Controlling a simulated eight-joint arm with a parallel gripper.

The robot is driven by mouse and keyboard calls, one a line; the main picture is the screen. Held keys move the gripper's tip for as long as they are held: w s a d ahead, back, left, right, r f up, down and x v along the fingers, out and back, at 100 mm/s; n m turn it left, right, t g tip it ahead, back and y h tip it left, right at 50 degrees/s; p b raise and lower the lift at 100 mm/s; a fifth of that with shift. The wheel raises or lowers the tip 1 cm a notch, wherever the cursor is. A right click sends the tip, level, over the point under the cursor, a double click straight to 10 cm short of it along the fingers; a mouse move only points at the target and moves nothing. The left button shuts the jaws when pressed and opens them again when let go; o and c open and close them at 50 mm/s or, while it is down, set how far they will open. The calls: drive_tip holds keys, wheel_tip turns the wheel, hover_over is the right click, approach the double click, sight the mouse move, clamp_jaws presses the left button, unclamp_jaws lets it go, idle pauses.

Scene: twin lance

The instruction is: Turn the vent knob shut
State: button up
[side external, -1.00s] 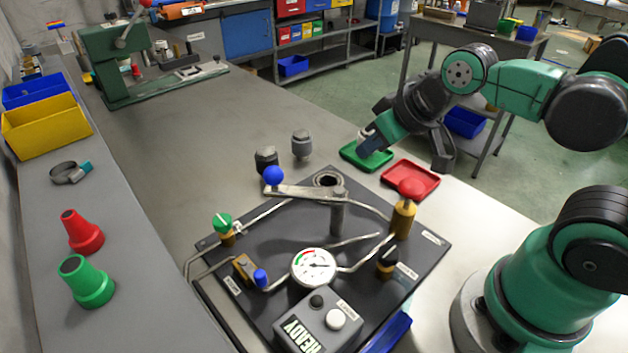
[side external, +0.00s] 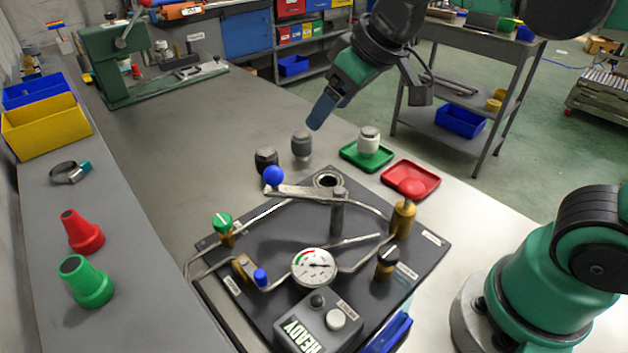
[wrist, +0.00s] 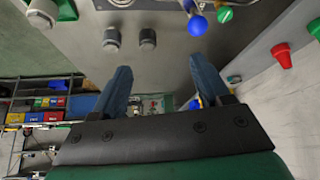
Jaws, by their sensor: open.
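Several knobs stand on the dark panel (side external: 290,235). A black knob with a white line (side external: 388,257) sits on a brass body at the right. A green knob (side external: 223,222) with a white line sits at the left; it also shows in the wrist view (wrist: 225,14). The labels are too small to read, so I cannot tell which is the vent knob. My gripper (side external: 319,116) is open and empty, high beyond the panel's far edge, apart from all knobs. Its two blue fingers (wrist: 161,85) are spread in the wrist view.
A red knob (side external: 411,187), blue ball lever (side external: 273,176) and pressure gauge (side external: 314,267) are also on the panel. Two grey fittings (side external: 301,145) stand behind it. A pale cylinder (side external: 369,139) stands in the green tray (side external: 352,160); the red tray (side external: 425,192) is beside it.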

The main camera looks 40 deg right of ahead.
drive_tip(key=w+a+f+n+g+y, duration=0.1)
drive_tip(key=w+a+n, duration=0.2)
drive_tip(key=a, duration=0.3)
drive_tip(key=w+a+n+g+y, duration=0.1)
drive_tip(key=w+a+n+g, duration=0.15)
drive_tip(key=a, duration=0.35)
hover_over(222, 219)
drive_tip(key=s+d, duration=0.2)
wheel_tip(222, 219, down, 9)
drive_tip(key=shift+n+t, duration=0.35)
drive_tip(key=shift+x, duration=2.75)
drive_tip(key=shift+r, duration=0.1)
clamp_jaws()
